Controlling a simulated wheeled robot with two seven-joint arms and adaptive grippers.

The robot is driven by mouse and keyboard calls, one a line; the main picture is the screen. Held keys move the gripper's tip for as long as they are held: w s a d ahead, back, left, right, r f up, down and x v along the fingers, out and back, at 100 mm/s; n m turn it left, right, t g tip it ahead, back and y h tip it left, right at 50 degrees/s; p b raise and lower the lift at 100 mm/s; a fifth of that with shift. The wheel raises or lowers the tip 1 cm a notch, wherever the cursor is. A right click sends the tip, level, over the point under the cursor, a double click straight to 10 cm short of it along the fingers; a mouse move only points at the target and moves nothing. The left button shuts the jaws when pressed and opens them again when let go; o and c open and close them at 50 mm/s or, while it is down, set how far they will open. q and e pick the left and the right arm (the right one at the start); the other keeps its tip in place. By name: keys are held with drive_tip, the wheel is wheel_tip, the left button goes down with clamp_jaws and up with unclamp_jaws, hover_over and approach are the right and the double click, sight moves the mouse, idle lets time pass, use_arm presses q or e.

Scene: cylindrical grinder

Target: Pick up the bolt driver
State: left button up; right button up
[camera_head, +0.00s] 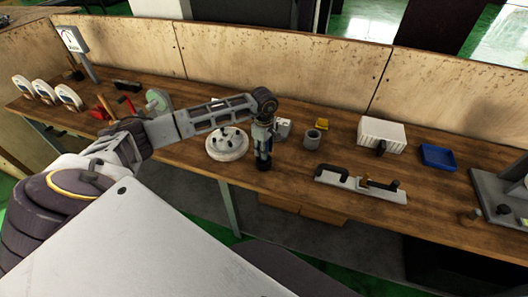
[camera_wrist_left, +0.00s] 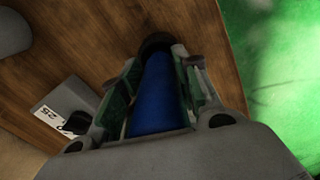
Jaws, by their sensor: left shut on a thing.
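My left gripper (camera_head: 263,148) reaches down over the front part of the wooden workbench (camera_head: 200,155). In the left wrist view the left gripper (camera_wrist_left: 160,85) has its two fingers on either side of a blue cylindrical handle, which I take to be the bolt driver (camera_wrist_left: 158,100). The fingers are shut on it. Its dark end (camera_wrist_left: 157,43) shows beyond the fingertips, near the bench's front edge. In the head view the driver is mostly hidden by the gripper, with a dark end (camera_head: 263,165) below it. My right gripper is not in view.
A round white flange with studs (camera_head: 227,143) stands just left of the gripper. A small block marked 25 (camera_wrist_left: 62,112) is close by. A grey cylinder (camera_head: 312,139), a white box (camera_head: 381,134), a blue tray (camera_head: 438,157) and a grey tool with black handles (camera_head: 360,185) lie to the right.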

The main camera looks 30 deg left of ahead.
use_arm(q)
wheel_tip(320, 180, up, 7)
drive_tip(key=shift+f+b, duration=0.1)
drive_tip(key=shift+b, duration=0.7)
drive_tip(key=shift+r, duration=0.85)
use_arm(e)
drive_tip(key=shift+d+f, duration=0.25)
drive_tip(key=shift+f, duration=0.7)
use_arm(q)
drive_tip(key=shift+w+r+b, duration=0.15)
drive_tip(key=shift+w+b, duration=0.15)
drive_tip(key=shift+b, duration=0.15)
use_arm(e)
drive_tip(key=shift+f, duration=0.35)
